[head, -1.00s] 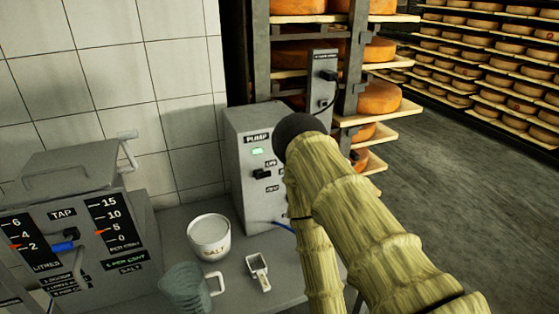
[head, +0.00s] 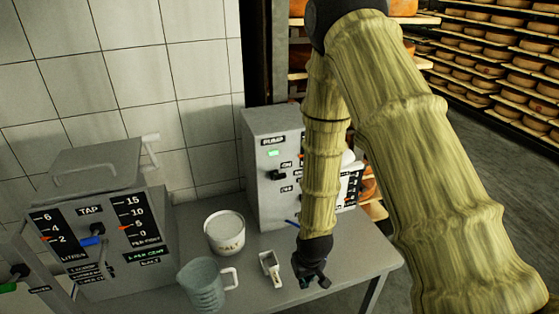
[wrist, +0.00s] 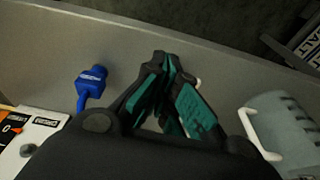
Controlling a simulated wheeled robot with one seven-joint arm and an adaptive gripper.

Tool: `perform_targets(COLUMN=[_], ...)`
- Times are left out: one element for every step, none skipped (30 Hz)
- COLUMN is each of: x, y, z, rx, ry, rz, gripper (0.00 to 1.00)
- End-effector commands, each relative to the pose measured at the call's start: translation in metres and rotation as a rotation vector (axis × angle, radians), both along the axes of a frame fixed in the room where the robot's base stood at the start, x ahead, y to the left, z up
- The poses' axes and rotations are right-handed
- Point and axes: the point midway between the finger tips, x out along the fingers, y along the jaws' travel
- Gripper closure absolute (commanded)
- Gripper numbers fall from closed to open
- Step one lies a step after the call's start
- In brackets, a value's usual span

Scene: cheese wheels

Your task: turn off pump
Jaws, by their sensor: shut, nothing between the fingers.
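The pump is a grey box (head: 258,205) labelled PUMP at the back of the table in the head view. A green lamp (head: 274,153) is lit on its front, and a black switch (head: 278,176) sits below it between two small labels. The switch's exact position is too small to read. My arm hides part of the box's right side. My gripper (head: 313,280) points down over the table, in front of the box and below the switch, apart from it. In the wrist view my gripper (wrist: 166,72) is shut and empty.
A salt tub (head: 224,234), a metal scoop (head: 270,268) and a measuring jug (head: 203,285) stand left of my gripper. A blue connector (wrist: 92,82) shows in the wrist view. A tap unit (head: 110,225) is at left. Cheese shelves (head: 500,45) stand behind.

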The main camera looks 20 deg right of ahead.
Motion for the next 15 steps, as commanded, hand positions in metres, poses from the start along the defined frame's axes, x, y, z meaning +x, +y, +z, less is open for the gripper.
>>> perform_targets(x=[0.021, 0.031, 0.044, 0.053, 0.063, 0.075, 0.083, 0.092, 0.102, 0.109, 0.117, 0.126, 0.132, 0.138, 0.145], y=[0.000, 0.000, 0.000, 0.000, 0.000, 0.000, 0.000, 0.000, 0.000, 0.000, 0.000, 0.000, 0.000, 0.000, 0.000], z=[0.028, 0.041, 0.059, 0.073, 0.086, 0.105, 0.120, 0.135, 0.155, 0.170, 0.186, 0.208, 0.223, 0.240, 0.261], rx=[-0.001, -0.001, -0.001, -0.001, -0.001, -0.002, -0.002, -0.002, -0.002, -0.002, -0.002, -0.003, -0.003, -0.003, -0.003], ry=[-0.024, -0.033, -0.045, -0.054, -0.064, -0.076, -0.084, -0.094, -0.107, -0.115, -0.125, -0.137, -0.145, -0.154, -0.166], rz=[0.003, 0.004, 0.006, 0.008, 0.009, 0.010, 0.012, 0.013, 0.015, 0.017, 0.018, 0.020, 0.022, 0.024, 0.026], gripper=[1.00, 1.00, 1.00, 1.00, 1.00, 1.00, 1.00, 1.00, 1.00, 1.00, 1.00, 1.00, 1.00, 1.00, 1.00])
